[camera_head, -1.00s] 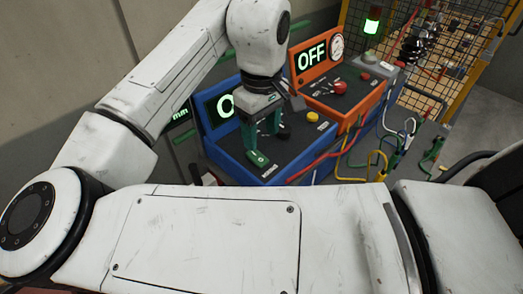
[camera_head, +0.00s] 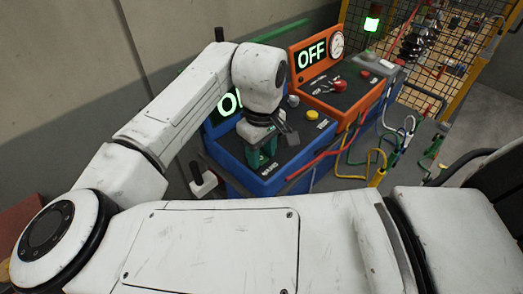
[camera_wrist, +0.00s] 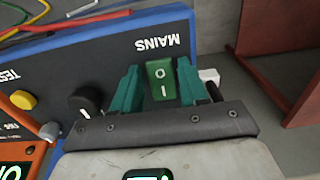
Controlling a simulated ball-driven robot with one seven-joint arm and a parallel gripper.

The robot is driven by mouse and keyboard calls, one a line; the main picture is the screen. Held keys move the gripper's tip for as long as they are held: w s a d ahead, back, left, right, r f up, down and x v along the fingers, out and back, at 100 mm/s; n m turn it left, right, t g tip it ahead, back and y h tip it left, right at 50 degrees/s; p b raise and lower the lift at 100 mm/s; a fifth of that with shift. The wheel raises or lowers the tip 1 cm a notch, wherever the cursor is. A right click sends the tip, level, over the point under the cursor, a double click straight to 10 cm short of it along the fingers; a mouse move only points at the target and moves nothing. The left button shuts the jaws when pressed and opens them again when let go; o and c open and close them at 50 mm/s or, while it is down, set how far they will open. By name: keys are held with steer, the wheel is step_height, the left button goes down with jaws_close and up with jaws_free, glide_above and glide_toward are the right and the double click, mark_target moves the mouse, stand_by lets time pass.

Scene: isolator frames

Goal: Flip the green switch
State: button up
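The green rocker switch (camera_wrist: 161,82), marked O and I, sits on the dark top of the blue MAINS panel (camera_wrist: 90,60) in the wrist view. My gripper (camera_wrist: 158,66) has its two teal fingers on either side of the switch, with only narrow gaps; I cannot tell if they touch it. It is open. In the head view, my gripper (camera_head: 262,154) points down over the near end of the blue panel (camera_head: 240,176). There the fingers mostly hide the switch.
A black knob (camera_wrist: 86,102) and a yellow button (camera_wrist: 23,99) are on the blue panel. Behind it stands an orange panel (camera_head: 350,122) with an OFF display and a red knob (camera_head: 340,85). Cables (camera_head: 350,165) lie right of the panels.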

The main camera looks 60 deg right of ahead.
steer(key=c, duration=0.7)
steer(key=p, duration=0.1)
steer(key=g+p, duration=0.1)
steer(key=p, duration=0.1)
steer(key=shift+w+d+r, duration=0.1)
steer(key=shift+w+r, duration=0.05)
steer(key=shift+r, duration=0.25)
steer(key=shift+c, duration=0.3)
steer(key=shift+w+g+y+p, duration=0.15)
steer(key=shift+g+y+p, duration=0.15)
steer(key=shift+g+p, duration=0.55)
steer(key=shift+w+f+g+p, duration=0.15)
steer(key=shift+g+p, duration=0.1)
steer(key=shift+p, duration=0.2)
steer(key=o, duration=1.1)
steer(key=shift+f, duration=0.1)
steer(key=shift+c, duration=0.2)
steer(key=b+v, duration=0.1)
steer(key=v, duration=0.9)
steer(key=shift+d+r+b, duration=0.2)
steer(key=shift+r+b, duration=0.1)
steer(key=shift+r, duration=0.1)
